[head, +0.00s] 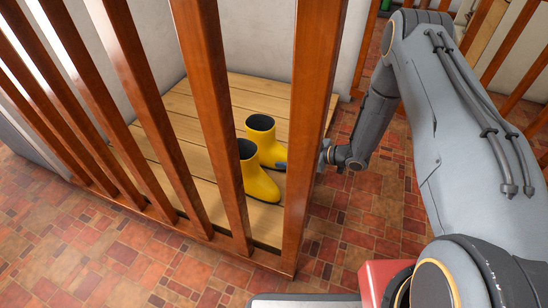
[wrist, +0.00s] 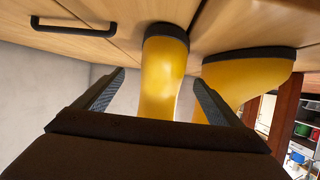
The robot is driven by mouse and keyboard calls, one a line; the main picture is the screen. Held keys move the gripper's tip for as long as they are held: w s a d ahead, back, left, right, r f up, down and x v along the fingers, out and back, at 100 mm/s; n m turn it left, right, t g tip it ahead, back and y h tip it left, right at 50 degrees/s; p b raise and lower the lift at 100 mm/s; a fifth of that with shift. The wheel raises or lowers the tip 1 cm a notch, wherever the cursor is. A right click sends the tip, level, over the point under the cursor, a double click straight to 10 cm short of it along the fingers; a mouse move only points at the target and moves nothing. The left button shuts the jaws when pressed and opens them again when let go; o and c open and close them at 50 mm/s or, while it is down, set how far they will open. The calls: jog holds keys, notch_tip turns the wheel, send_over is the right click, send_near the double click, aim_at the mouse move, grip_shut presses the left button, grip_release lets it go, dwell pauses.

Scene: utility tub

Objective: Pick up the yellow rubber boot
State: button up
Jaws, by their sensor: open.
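Two yellow rubber boots with dark soles and dark openings stand on a wooden plank platform (head: 190,130). In the head view, the farther boot (head: 266,145) is at the right and the nearer boot (head: 258,183) is partly behind a slat. My gripper (wrist: 158,95) is partly hidden by a post in the head view. In the wrist view, which is upside down, its two fingers are apart. One boot (wrist: 163,75) shows upright between or just beyond them; contact cannot be told. The other boot (wrist: 245,75) is beside it, partly behind the right finger.
Red-brown wooden slats (head: 212,90) and a thick post (head: 308,130) stand in front of the platform. A pale wall (head: 255,35) is behind it. A black handle (wrist: 72,27) shows on the wood in the wrist view. The red tiled floor (head: 110,250) is clear in front.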

aim_at(273, 154)
jog(key=b+x, duration=0.1)
jog(key=x, duration=0.1)
jog(key=shift+a+f, duration=0.15)
jog(key=shift+a, duration=0.15)
jog(key=b+x, duration=0.1)
jog(key=x, duration=0.1)
jog(key=b+x, duration=0.2)
jog(key=shift+s+f, duration=0.2)
jog(key=shift+s, duration=0.05)
jog(key=shift+w+a+f, duration=0.1)
jog(key=shift+w+a, duration=0.1)
jog(key=shift+a, duration=0.25)
jog(key=c, duration=1.5)
jog(key=shift+r, duration=0.2)
jog(key=shift+c, duration=0.2)
